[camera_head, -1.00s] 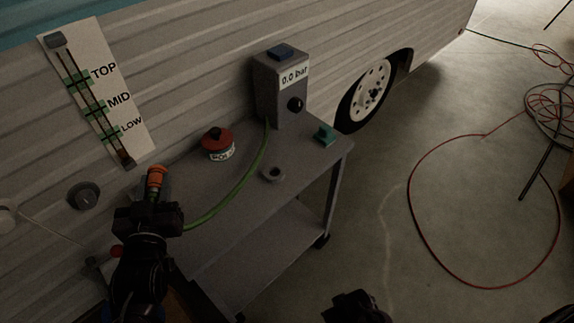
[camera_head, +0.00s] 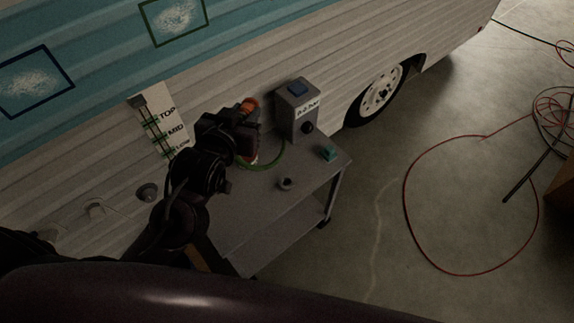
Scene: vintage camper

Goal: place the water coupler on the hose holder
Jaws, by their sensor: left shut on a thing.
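The orange-tipped water coupler (camera_head: 250,103) is in my left gripper (camera_head: 243,112), which is shut on it and holds it up above the cart's back part, left of the grey pump box. A green hose (camera_head: 272,164) hangs from the held coupler's side towards the cart and runs to the grey box. A small grey ring-shaped piece (camera_head: 286,183) stands on the cart top; it may be the hose holder, but I cannot tell for sure. My right gripper is out of view.
The grey box (camera_head: 296,118) with a blue top and a dial stands on the grey cart (camera_head: 262,212). A small green block (camera_head: 328,153) lies at the cart's right edge. The camper's wall (camera_head: 95,150) rises behind. A red hose (camera_head: 408,220) loops on the floor at right.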

